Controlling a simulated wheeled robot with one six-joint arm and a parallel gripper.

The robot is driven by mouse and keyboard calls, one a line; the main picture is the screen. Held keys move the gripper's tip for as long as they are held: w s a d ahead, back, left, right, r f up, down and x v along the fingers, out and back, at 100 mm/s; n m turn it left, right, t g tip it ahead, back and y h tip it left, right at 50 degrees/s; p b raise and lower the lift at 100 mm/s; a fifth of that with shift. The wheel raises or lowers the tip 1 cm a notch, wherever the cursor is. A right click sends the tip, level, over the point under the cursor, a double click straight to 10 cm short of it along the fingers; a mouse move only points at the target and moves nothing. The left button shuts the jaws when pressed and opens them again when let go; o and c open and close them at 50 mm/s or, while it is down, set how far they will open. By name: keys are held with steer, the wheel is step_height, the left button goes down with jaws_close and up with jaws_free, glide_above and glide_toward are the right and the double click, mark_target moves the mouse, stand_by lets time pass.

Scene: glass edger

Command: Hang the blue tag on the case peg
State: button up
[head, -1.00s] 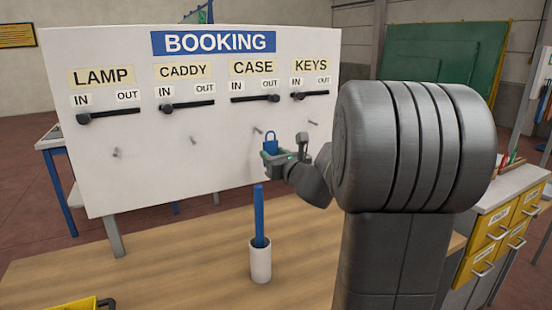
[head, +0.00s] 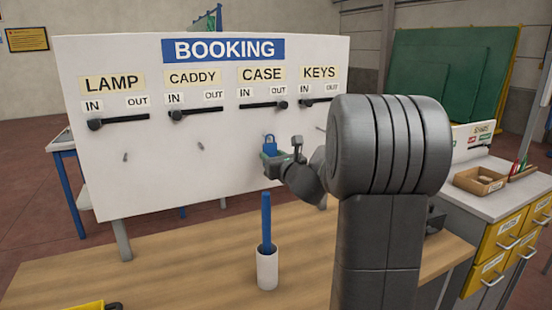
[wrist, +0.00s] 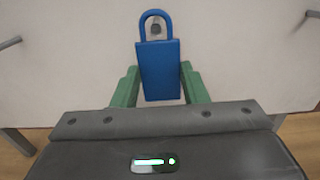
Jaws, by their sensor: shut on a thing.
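The blue tag (head: 270,145), shaped like a padlock with a loop on top, is upright in my gripper (head: 272,155), close in front of the white board under the CASE label (head: 261,73). In the wrist view the green fingers are shut on the sides of the blue tag (wrist: 158,72). There the case peg (wrist: 156,29) shows inside the loop's opening. I cannot tell whether the loop is around the peg or only in front of it. In the head view the case peg is hidden behind the tag.
The BOOKING board (head: 100,190) has bare pegs under LAMP (head: 125,157) and CADDY (head: 200,146). The CASE slider (head: 264,105) has its knob at OUT; the other visible knobs are at IN. A white cup (head: 267,268) holding a blue stick stands on the wooden table below.

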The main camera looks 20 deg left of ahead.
steer(key=shift+x, duration=0.85)
steer(key=shift+w+a+f, duration=0.1)
steer(key=shift+a+f, duration=0.05)
steer(key=shift+f, duration=0.05)
steer(key=shift+w+a+f, duration=0.1)
steer(key=shift+w+a, duration=0.15)
steer(key=o, duration=1.1)
steer(key=b+v, duration=0.2)
steer(key=v, duration=1.1)
steer(key=shift+s+d+b, duration=0.25)
steer(key=shift+d+b, duration=0.05)
steer(key=shift+b, duration=0.1)
